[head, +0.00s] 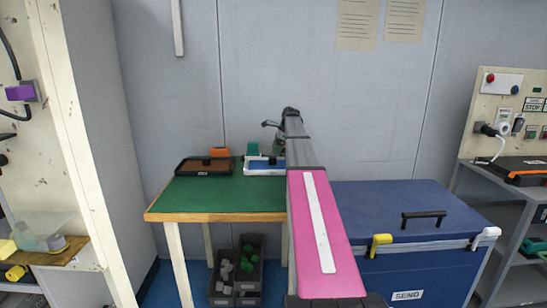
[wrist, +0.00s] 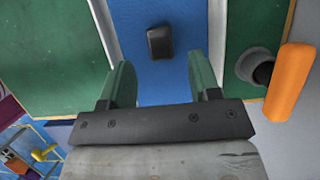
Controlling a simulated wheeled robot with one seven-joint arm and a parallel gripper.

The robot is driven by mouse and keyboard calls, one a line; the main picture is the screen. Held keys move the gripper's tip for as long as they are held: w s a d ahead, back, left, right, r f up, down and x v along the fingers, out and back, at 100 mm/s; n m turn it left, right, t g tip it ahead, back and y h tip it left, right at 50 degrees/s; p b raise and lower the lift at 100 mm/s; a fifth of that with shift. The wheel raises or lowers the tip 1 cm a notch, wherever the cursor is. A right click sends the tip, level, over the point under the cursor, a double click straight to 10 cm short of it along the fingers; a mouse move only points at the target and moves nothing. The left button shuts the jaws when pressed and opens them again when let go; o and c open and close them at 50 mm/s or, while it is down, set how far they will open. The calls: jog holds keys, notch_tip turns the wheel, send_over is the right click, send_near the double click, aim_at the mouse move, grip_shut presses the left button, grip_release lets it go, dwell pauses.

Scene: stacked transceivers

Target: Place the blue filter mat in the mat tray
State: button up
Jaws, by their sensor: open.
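The blue filter mat (wrist: 185,75) is a flat blue surface directly below my gripper in the wrist view. A dark block (wrist: 160,42), like a knob, shows on it. White rims (wrist: 217,35) run along both sides of the mat. In the head view the blue mat (head: 265,170) shows in a white tray at the back of the green table. My gripper (wrist: 160,62) is open, its two green fingers apart with nothing between them. The dark block is ahead of the fingers. A black-rimmed tray (head: 180,165) with a brown bottom is to the left; I cannot tell which is the mat tray.
The green table (head: 220,198) is clear in front of the trays. An orange piece (head: 219,152) and a teal piece (head: 252,149) stand behind them. An orange bar (wrist: 291,82) is right of my gripper in the wrist view. A blue chest (head: 400,210) stands right.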

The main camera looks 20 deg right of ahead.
jog(key=v, duration=0.6)
jog(key=shift+r, duration=0.35)
jog(key=shift+d, duration=0.1)
